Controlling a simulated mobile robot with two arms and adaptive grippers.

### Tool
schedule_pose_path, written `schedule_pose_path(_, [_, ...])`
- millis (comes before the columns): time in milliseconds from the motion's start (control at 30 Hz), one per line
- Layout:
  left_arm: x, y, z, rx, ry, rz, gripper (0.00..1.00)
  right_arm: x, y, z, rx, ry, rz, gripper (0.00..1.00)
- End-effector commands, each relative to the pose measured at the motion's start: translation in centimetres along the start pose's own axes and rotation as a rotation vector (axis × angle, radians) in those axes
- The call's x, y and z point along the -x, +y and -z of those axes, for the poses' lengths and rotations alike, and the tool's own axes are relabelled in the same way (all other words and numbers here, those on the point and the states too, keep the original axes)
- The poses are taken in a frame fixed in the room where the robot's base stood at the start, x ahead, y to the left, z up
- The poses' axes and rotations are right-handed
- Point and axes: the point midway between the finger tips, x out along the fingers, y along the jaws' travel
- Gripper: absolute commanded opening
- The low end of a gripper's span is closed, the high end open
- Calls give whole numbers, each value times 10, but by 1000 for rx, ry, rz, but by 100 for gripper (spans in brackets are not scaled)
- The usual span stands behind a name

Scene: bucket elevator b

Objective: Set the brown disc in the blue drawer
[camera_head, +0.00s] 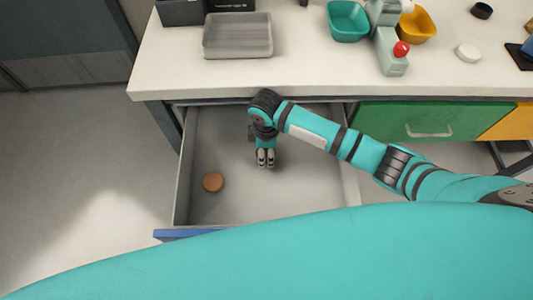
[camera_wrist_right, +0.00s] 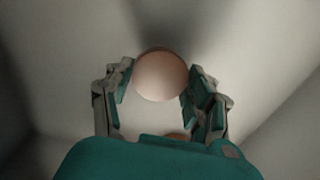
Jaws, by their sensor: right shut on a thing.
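The blue drawer, seen by its front edge (camera_head: 185,234), is pulled out under the counter, with a pale grey inside. A brown disc (camera_head: 213,181) lies flat on its floor at the left. My right gripper (camera_head: 265,160) is over the drawer, to the right of that disc and apart from it. In the right wrist view, my right gripper (camera_wrist_right: 158,85) is shut on a round brown disc (camera_wrist_right: 160,76) between its fingertips. The head view does not clearly show this held disc. Part of another brown thing (camera_wrist_right: 178,136) shows behind the gripper body. My left gripper is out of view.
The white counter (camera_head: 300,70) above holds a grey tray (camera_head: 238,36), a teal bowl (camera_head: 348,22), a yellow bowl (camera_head: 416,24), a grey-green device with a red knob (camera_head: 401,48) and a white disc (camera_head: 468,52). A green drawer (camera_head: 420,120) is closed at right.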

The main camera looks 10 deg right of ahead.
Motion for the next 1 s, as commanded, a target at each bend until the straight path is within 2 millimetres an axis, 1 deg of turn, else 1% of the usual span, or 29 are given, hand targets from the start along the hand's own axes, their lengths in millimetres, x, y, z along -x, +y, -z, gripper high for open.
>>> schedule_pose_path(33, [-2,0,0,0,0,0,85,-11,-1,-2,0,-4,4,22])
schedule_pose_path(133, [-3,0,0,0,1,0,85,-20,-1,-2,0,-3,1,22])
schedule_pose_path(533, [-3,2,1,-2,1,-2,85,-26,-1,-2,0,-2,1,22])
schedule_pose_path(567, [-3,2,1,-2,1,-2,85,-25,-1,-2,0,-2,1,60])
schedule_pose_path(700, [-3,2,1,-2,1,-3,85,-25,-1,-2,0,-2,1,78])
schedule_pose_path(733, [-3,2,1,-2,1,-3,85,-25,-1,-2,0,-2,1,79])
schedule_pose_path(1000, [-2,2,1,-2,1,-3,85,-24,-1,-2,0,-2,0,79])
